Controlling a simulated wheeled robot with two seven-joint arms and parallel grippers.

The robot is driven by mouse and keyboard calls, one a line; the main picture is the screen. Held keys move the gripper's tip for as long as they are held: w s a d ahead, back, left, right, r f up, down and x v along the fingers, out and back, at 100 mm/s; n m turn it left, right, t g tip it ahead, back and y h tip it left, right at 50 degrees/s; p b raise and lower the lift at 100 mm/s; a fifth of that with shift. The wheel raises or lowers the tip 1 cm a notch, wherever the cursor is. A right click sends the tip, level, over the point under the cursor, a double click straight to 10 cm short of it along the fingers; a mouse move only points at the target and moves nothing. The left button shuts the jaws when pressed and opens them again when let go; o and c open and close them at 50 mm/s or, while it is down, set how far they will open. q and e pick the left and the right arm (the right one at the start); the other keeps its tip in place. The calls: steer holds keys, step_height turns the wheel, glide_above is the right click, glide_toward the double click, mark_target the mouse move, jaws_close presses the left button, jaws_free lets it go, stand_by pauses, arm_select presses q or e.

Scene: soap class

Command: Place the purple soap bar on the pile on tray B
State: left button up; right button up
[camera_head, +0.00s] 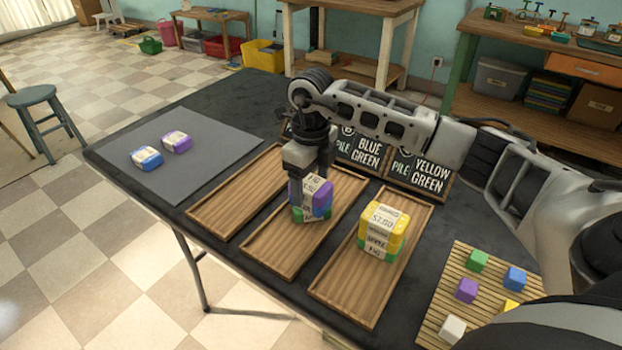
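A purple soap bar (323,196) with a pale paper band is at the top of the pile on the middle tray (259,261), taken as tray B. My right gripper (305,178) points down from above, right at the purple bar. Its fingertips are partly hidden, so I cannot tell whether they grip the bar or whether the bar rests fully on the pile. My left gripper is not in view.
The left tray (235,205) is empty. The right tray (345,292) bears a yellow and green pile (383,232). A blue bar (147,158) and another purple bar (176,142) lie on the grey mat (205,130). Signs (420,175) stand behind; a slatted board (447,292) holds coloured cubes.

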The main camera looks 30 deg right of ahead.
mark_target(311, 184)
steer(key=shift+r, duration=0.35)
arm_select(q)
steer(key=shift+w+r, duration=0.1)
arm_select(e)
step_height(311, 184, up, 12)
steer(key=shift+f, duration=0.15)
stand_by(0.5)
